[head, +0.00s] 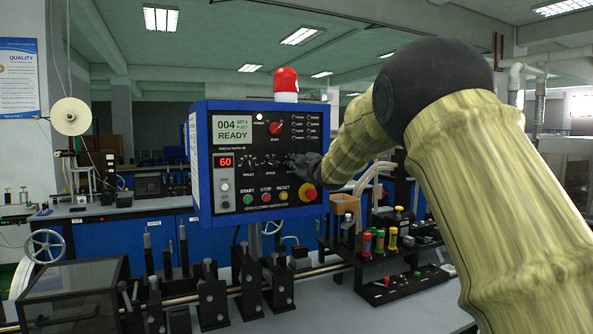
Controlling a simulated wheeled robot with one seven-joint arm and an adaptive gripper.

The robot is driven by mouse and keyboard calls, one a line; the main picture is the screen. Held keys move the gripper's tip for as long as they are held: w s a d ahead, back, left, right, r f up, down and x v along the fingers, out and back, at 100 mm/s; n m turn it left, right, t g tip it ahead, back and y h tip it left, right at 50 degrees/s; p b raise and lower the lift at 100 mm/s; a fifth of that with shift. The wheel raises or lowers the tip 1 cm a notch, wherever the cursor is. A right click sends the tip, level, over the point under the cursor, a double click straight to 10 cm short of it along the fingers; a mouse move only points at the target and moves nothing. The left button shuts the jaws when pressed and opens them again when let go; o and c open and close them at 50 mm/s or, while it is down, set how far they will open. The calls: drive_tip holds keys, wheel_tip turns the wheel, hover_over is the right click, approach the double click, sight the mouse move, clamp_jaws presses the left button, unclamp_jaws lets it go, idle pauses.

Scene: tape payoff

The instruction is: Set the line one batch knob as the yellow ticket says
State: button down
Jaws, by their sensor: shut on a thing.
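The blue-framed control panel (270,180) stands in the middle of the head view. Its display (233,130) reads 004 and READY, and a red 60 readout (224,162) is below it. A red selector (276,128) sits at the upper middle. Small dark knobs stand in a row across the middle, with labels too small to read surely. My gripper (297,161) is at the right end of this row, shut on a knob there. The gripper hides that knob, its scale and its pointer. I see no yellow ticket.
START (248,199), STOP and RESET buttons and a red emergency stop (308,192) lie just below my gripper. A red beacon (286,82) tops the panel. Black line fixtures (212,300) stand in front. A rack of coloured-handled tools (380,240) is at lower right.

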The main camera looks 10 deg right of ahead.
drive_tip(key=shift+f+n+b, duration=0.15)
drive_tip(key=shift+n+b, duration=0.3)
drive_tip(key=shift+n, duration=0.5)
drive_tip(key=shift+f+n+b, duration=0.1)
drive_tip(key=shift+n+b, duration=0.35)
drive_tip(key=shift+n, duration=0.5)
drive_tip(key=c, duration=1.5)
unclamp_jaws()
drive_tip(key=shift+d+r, duration=0.1)
drive_tip(key=shift+r, duration=0.1)
drive_tip(key=shift+s, duration=0.1)
drive_tip(key=v, duration=1.2)
